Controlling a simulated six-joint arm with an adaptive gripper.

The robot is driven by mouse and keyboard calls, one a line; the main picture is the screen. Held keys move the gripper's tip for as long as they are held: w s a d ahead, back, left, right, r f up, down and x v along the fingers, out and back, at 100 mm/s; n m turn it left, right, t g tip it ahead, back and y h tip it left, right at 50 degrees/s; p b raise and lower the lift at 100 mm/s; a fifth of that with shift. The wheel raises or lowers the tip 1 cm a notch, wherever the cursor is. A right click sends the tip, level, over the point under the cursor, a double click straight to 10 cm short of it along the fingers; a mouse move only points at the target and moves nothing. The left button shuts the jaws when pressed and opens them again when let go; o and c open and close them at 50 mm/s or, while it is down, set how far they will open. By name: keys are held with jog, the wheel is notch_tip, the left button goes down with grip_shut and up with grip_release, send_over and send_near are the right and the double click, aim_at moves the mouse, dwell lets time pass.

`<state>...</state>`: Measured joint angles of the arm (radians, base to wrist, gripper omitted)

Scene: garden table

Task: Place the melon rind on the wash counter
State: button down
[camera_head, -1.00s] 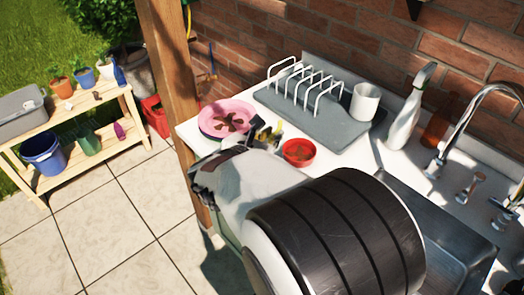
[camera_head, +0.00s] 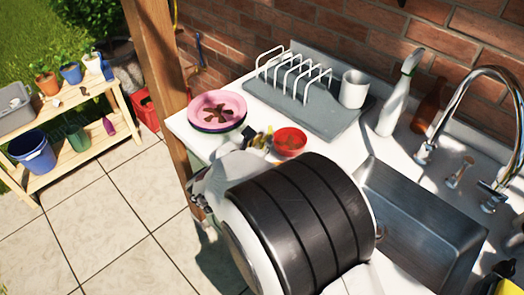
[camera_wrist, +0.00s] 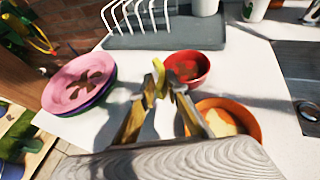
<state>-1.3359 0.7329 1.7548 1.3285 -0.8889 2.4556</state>
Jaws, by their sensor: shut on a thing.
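My gripper (camera_wrist: 158,82) is shut on the melon rind (camera_wrist: 159,76), a small yellow-green piece between its fingertips. In the wrist view it is held over the white wash counter (camera_wrist: 252,72), in front of the red bowl (camera_wrist: 187,68). I cannot tell whether the rind touches the counter. In the head view my gripper (camera_head: 258,138) shows only in part behind my arm, left of the red bowl (camera_head: 289,141). The wash counter (camera_head: 350,142) shows bare white surface right of that bowl.
A pink plate (camera_head: 232,101) tops a stack at the counter's left end. An orange bowl (camera_wrist: 253,128) sits close to the right finger. A grey dish rack (camera_head: 325,115), a white cup (camera_head: 354,88) and a spray bottle (camera_head: 392,108) stand behind. The sink (camera_head: 430,225) lies right.

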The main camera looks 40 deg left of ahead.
jog(key=shift+f, duration=0.3)
jog(key=shift+f, duration=1.85)
jog(key=shift+f, duration=0.2)
jog(key=c, duration=2.3)
grip_release()
jog(key=shift+r, duration=0.15)
jog(key=shift+s+d+r, duration=0.15)
jog(key=shift+s+r, duration=0.1)
jog(key=shift+s, duration=0.2)
jog(key=v, duration=1.1)
